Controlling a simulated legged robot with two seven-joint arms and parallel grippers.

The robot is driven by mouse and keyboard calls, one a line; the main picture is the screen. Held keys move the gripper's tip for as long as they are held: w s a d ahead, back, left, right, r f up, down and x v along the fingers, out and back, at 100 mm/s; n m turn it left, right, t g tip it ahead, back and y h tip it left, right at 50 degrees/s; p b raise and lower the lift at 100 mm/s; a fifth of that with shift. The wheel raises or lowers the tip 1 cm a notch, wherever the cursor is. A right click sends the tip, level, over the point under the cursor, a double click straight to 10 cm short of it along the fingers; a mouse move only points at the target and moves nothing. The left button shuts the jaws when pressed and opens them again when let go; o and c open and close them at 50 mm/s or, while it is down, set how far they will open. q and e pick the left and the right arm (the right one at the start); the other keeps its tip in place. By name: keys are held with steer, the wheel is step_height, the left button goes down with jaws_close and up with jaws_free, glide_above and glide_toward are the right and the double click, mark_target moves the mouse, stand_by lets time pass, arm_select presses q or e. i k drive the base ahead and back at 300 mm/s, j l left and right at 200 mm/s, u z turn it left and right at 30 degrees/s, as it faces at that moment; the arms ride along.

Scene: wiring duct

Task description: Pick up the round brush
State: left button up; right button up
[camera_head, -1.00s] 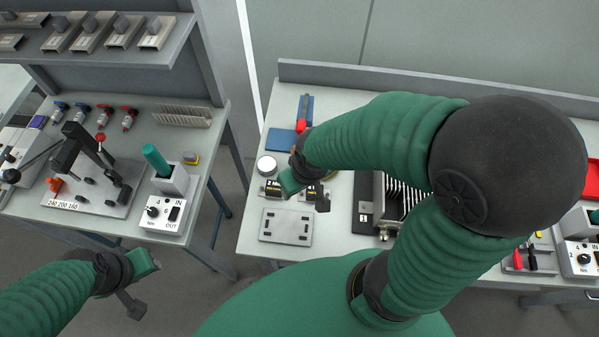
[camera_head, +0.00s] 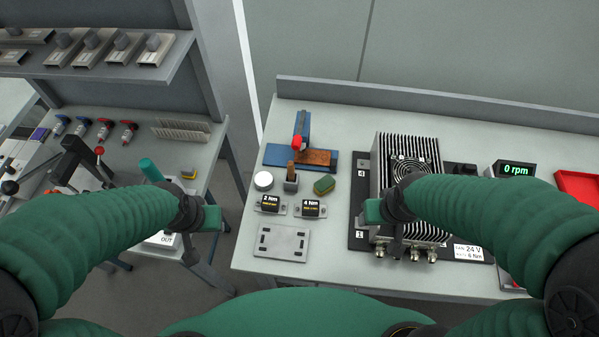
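No round brush can be made out for sure. A small upright brown handle (camera_head: 290,170) stands in a grey block (camera_head: 290,184) on the right-hand bench; it may be the brush, but its head is hidden. My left gripper (camera_head: 188,254) hangs at the right edge of the left bench, left of that block and apart from it. My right gripper (camera_head: 397,246) is over the finned heatsink unit, right of the block. Nothing shows in either gripper, and their finger gaps are too small to tell.
The heatsink unit (camera_head: 384,155) stands right.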

mark_target(291, 166)
steer(key=k+j, duration=0.1)
steer(key=j, duration=0.75)
steer(key=j+u, duration=0.1)
steer(key=j, duration=0.7)
steer(key=k, duration=0.05)
